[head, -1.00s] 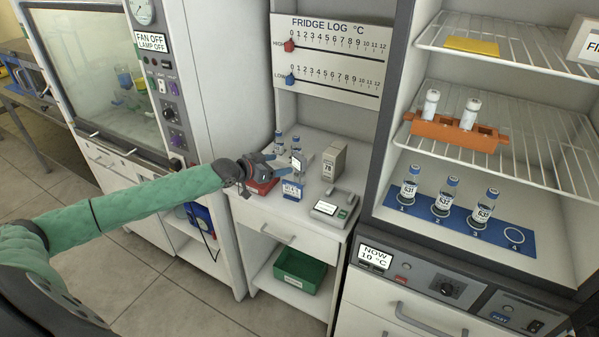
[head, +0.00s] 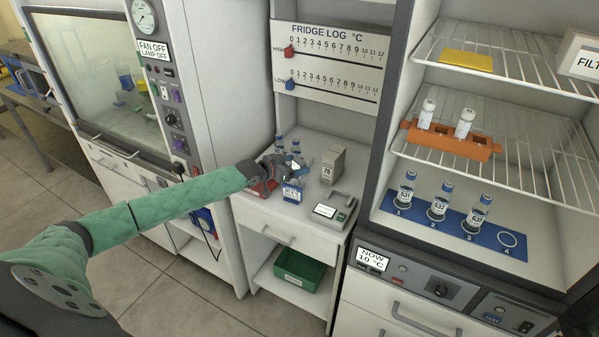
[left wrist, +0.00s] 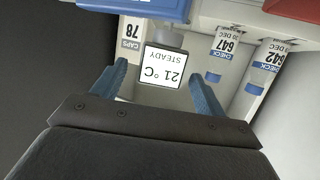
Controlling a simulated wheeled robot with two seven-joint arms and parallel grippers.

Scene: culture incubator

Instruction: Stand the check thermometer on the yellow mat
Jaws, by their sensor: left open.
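The check thermometer appears to be the piece with a white display reading 21 °C STEADY (left wrist: 163,68), seen in the left wrist view. It is on the white counter, largely hidden by my gripper in the head view. My left gripper (left wrist: 160,88) is open, with one finger on each side of the display; I cannot tell whether either touches it. In the head view my left gripper (head: 280,168) is low over the counter's back left. The yellow mat (head: 466,61) lies flat on the upper wire shelf of the open cabinet at right. My right gripper is not in view.
An orange rack (head: 452,140) with two white bottles stands below the mat's shelf. A white box (head: 580,58) is right of the mat.

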